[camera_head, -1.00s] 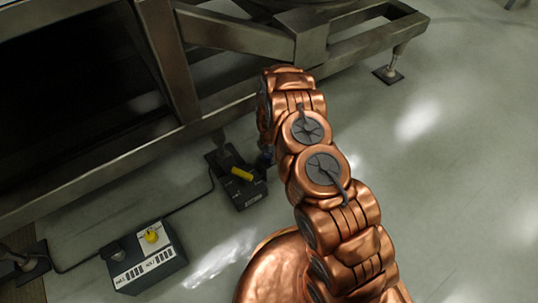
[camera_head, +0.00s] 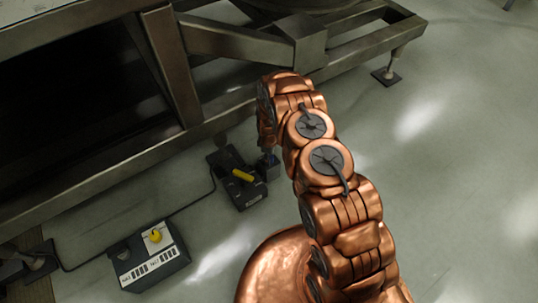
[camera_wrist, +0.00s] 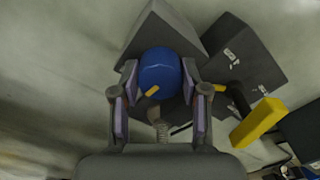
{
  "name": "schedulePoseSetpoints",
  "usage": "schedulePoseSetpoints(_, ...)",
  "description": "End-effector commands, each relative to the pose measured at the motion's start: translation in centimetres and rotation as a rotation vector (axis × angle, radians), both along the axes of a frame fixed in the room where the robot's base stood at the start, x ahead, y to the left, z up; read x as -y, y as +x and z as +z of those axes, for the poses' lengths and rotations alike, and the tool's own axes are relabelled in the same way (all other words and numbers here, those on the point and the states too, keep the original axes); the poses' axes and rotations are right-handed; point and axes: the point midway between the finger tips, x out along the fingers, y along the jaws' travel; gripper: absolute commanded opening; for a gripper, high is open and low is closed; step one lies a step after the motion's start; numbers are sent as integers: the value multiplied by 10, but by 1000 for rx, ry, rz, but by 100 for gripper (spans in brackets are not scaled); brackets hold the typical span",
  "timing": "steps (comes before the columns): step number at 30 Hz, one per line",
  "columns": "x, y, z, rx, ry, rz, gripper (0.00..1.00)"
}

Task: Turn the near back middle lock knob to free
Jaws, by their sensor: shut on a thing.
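A round blue knob (camera_wrist: 160,68) with a small yellow mark on its near side sits between the two fingers of my gripper (camera_wrist: 160,80) in the wrist view. The fingers are shut on it from left and right. The knob is in front of a dark grey block (camera_wrist: 163,32). My arm hides most of the gripper there. I cannot read the lock's position from these frames.
A dark box with a yellow handle (camera_head: 242,175) stands right beside the block; the yellow handle (camera_wrist: 258,122) is close to my right finger in the wrist view. A labelled box with a yellow knob (camera_head: 155,237) and a cable lie left. A metal frame (camera_head: 100,170) stands behind.

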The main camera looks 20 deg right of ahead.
Motion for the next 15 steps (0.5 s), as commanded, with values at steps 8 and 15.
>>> schedulePoseSetpoints(8,1,1,4,2,0,-262,10)
schedulePoseSetpoints(15,0,-1,2,-1,0,-466,10)
